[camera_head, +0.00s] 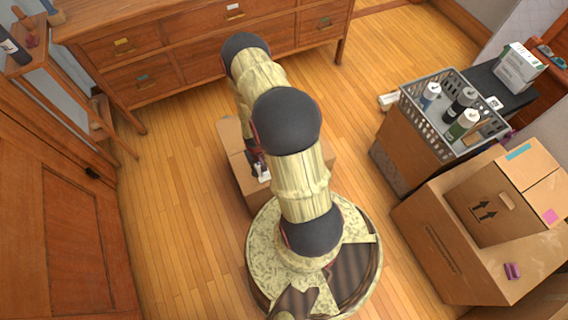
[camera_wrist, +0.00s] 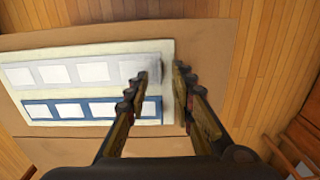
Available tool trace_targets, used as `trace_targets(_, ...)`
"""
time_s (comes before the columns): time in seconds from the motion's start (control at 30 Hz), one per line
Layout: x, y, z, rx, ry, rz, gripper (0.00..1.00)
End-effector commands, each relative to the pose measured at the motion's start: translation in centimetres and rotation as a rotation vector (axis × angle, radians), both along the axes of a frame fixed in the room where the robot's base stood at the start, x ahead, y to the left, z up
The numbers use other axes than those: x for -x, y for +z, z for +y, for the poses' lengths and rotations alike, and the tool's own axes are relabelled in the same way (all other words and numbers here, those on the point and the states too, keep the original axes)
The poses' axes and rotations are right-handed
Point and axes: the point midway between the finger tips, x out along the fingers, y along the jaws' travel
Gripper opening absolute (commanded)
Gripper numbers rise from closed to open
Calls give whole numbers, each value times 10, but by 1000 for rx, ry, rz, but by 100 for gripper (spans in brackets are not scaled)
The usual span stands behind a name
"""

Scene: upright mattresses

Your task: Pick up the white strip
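A white strip (camera_wrist: 74,73) with several pale squares lies flat on a cream sheet (camera_wrist: 80,50) on top of a cardboard box (camera_wrist: 215,35) in the wrist view. A blue strip (camera_wrist: 78,108) with white squares lies beside it, lower in the picture. My gripper (camera_wrist: 160,74) is open. Its left finger overlaps the strips' right ends in the picture, and its right finger is just past the sheet's right edge. I cannot tell whether a finger touches anything. In the head view my arm hides most of this box (camera_head: 236,150) and the strips.
A grey crate (camera_head: 420,112) of bottles stands on a box at the right, with more cardboard boxes (camera_head: 430,240) nearer. A wooden dresser (camera_head: 190,55) stands at the back and a wooden door (camera_head: 60,230) at the left. The floor (camera_head: 175,200) left of my arm is clear.

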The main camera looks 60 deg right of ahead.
Motion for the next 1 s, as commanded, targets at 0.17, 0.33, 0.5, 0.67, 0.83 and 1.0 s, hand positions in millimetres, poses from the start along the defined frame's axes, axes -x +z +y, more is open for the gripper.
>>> trace_targets(0.17,-1,-7,-1,1,0,-2,24)
trace_targets(0.33,-1,-6,-1,1,1,-2,21)
trace_targets(0.5,-1,-6,-1,1,1,-2,11)
trace_targets(0.67,-1,-6,-1,1,1,-2,2)
trace_targets(0.83,-1,-6,-1,1,1,-2,0)
trace_targets(1.0,-1,-6,-1,1,1,-2,0)
